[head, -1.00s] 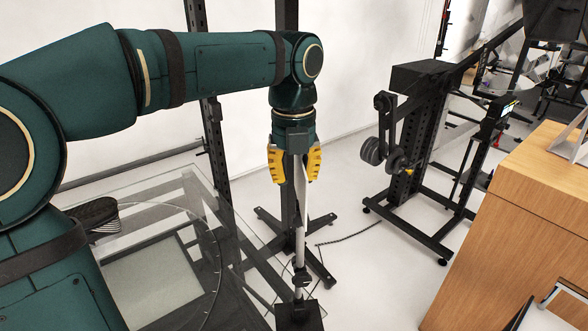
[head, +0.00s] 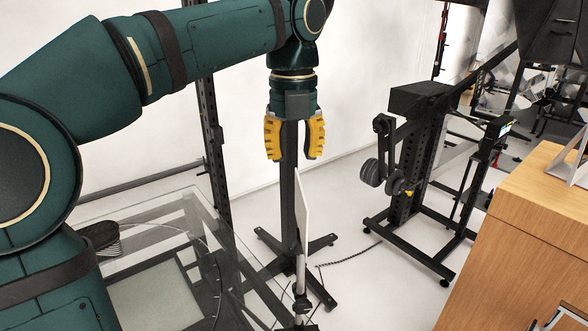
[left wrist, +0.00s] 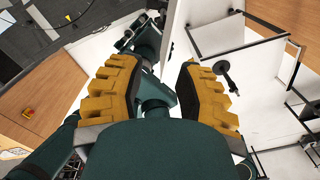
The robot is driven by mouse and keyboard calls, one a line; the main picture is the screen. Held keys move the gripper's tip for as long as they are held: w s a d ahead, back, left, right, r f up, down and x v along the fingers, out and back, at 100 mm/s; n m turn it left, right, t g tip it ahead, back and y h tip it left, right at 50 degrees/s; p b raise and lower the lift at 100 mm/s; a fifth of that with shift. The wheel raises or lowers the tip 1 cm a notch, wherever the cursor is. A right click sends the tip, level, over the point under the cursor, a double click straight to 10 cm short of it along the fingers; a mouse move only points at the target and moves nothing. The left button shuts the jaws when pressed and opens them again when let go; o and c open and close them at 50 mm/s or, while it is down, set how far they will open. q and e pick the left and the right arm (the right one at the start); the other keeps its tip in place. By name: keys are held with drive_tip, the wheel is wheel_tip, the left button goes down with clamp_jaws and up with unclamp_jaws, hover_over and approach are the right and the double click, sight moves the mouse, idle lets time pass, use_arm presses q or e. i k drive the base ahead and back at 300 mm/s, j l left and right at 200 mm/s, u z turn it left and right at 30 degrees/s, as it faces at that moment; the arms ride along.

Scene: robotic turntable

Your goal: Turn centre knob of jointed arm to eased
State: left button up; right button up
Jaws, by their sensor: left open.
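My left gripper (head: 294,148) is open and empty, pointing down, with its yellow fingers well apart. A thin upright post (head: 300,270) with a narrow pale panel (head: 304,210) stands below it. The panel's top is just under the fingertips. A small dark knob-like fitting (head: 301,303) sits low on this post, well below the gripper. I cannot tell for sure whether it is the centre knob of the jointed arm. In the left wrist view, the two fingers (left wrist: 160,85) are apart, and a dark round piece on a rod (left wrist: 221,67) shows beyond the right finger. My right gripper is not in view.
A glass-topped table (head: 150,235) lies at the left. A black stand with spread feet (head: 290,235) is behind the post. A heavy black frame with round weights (head: 385,175) stands to the right. A wooden cabinet (head: 500,250) is at the far right. Floor shows between them.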

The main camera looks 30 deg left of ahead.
sight(301, 306)
drive_tip(key=k, duration=1)
